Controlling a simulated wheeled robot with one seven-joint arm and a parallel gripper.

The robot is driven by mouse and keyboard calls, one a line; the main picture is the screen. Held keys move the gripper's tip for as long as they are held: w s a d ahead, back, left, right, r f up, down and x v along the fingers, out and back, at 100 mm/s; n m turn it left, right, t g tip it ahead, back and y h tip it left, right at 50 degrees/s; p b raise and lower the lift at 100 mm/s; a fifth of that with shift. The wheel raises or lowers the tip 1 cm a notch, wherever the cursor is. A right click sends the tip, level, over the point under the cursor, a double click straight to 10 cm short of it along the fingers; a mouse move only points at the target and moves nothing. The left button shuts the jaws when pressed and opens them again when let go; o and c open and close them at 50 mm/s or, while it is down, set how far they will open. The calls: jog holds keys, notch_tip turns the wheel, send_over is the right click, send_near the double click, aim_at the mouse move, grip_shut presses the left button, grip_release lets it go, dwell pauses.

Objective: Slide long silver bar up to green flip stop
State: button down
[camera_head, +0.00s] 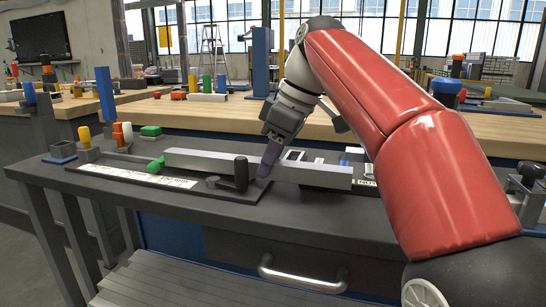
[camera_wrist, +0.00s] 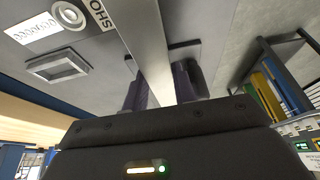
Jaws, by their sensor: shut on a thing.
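The long silver bar (camera_head: 318,175) lies across the dark workbench, its left end close to the green flip stop (camera_head: 156,164). I cannot tell whether they touch. The flip stop is not seen in the wrist view.
A black clamp handle (camera_head: 241,172) stands just in front of the bar, left of my gripper. A white scale strip (camera_head: 135,176) lies along the left front. The bench front is clear.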

jog(key=shift+w+a, duration=0.15)
jog(key=shift+a, duration=0.3)
jog(key=c, duration=0.5)
grip_release()
notch_tip(320, 180, up, 5)
jog(key=p, duration=0.5)
jog(key=shift+p, duration=0.3)
jog(key=shift+r+p, duration=0.45)
jog(key=shift+r, duration=0.55)
